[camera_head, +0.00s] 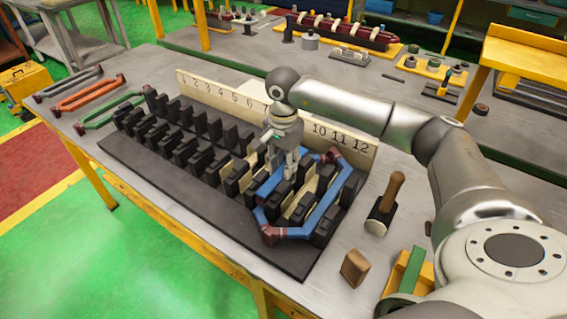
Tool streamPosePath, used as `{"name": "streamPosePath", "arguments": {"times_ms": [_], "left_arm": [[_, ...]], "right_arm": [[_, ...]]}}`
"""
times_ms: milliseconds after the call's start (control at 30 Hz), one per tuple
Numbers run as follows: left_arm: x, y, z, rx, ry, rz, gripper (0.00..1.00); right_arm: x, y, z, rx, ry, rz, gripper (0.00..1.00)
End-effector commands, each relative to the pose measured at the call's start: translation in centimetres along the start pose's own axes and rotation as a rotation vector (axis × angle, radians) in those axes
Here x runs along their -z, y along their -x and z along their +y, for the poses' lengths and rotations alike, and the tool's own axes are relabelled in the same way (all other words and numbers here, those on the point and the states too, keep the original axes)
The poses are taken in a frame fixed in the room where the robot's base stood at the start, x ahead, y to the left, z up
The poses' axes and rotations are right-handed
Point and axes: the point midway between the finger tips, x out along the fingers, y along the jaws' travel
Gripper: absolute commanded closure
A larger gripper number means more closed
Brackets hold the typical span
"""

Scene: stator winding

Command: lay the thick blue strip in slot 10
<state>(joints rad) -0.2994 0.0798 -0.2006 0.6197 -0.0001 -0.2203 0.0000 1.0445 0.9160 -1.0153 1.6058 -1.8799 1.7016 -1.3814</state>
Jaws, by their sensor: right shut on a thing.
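The thick blue strip (323,213) is a six-sided blue loop with brown wrapped corners. It lies over the right end of the black slotted block (185,205), one long side toward the slots near number 12 and the other farther left. My right gripper (291,174) points down at the loop's left long side and is shut on it; the fingertips are partly hidden among the black teeth. The number board (335,133) stands behind the block. Numbers 10, 11 and 12 show; my arm hides some to their left. Exact slot seating cannot be told. My left gripper is out of view.
Grey, orange and green strips (112,110) lie on the table at the left. A mallet (385,205), a wooden block (355,268) and a green-and-yellow piece (408,270) stand at the right. Cream liners show between several teeth.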

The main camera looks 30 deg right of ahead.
Motion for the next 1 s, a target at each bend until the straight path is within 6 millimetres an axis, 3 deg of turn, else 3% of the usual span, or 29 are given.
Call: {"name": "streamPosePath", "arguments": {"times_ms": [1000], "left_arm": [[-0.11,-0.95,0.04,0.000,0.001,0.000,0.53]], "right_arm": [[0.00,-0.90,-0.01,0.000,0.000,0.000,1.00]]}}
